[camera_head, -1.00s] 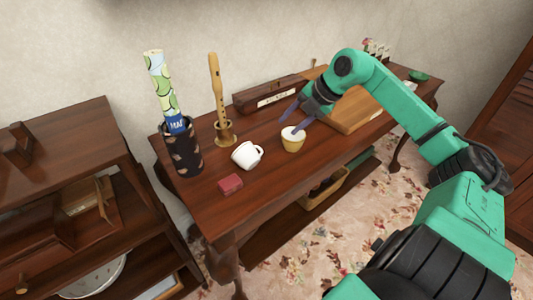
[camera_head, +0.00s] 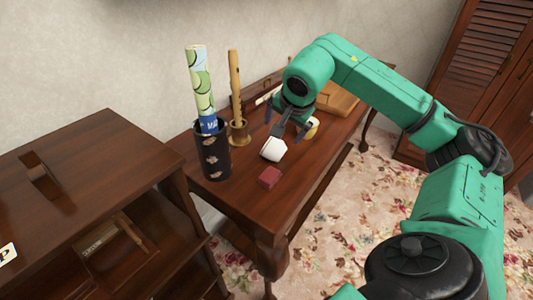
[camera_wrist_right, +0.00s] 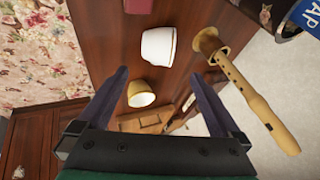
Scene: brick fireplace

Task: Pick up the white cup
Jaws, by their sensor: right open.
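The white cup (camera_head: 272,150) stands on the wooden table, its upper part partly covered by my right gripper in the head view. My right gripper (camera_head: 287,133) is open, with its fingers at the cup's far side and above it. In the right wrist view the white cup (camera_wrist_right: 158,46) lies just beyond the open fingertips (camera_wrist_right: 158,74), roughly centred between them, and nothing is gripped. Whether a finger touches the cup I cannot tell. My left gripper is not in view.
A yellow cup (camera_wrist_right: 141,94) stands close to the white cup. A red box (camera_head: 269,177) sits at the table's near edge. A dark holder (camera_head: 213,155) with a patterned roll and a wooden flute (camera_head: 235,85) on a stand (camera_head: 239,132) are to the left. A wooden box (camera_head: 338,98) lies behind.

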